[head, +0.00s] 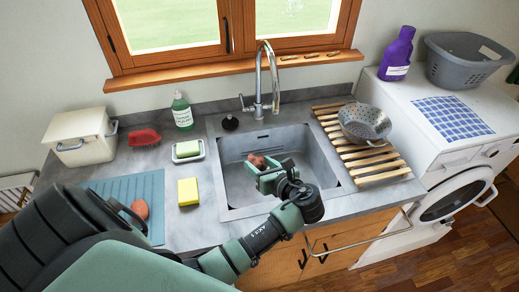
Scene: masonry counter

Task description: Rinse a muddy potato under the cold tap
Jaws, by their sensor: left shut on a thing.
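My left gripper (269,179) is shut on a brown potato (257,160) and holds it over the sink basin (305,148). The gripper hides part of the potato, and I cannot tell how muddy it is. The tall metal tap (274,75) stands behind the basin, with a lever (242,103) on its left side. I see no water running. Another reddish-brown potato (140,209) lies on the blue ribbed mat (98,188) at the left, partly hidden by my arm. My right gripper is not in view.
A black plug (230,122) sits behind the basin. A soap dish (188,151), yellow sponge (188,191), red brush (144,137) and soap bottle (182,111) stand left of the sink. A grey colander (365,124) rests on the wooden slatted rack (372,165) at the right.

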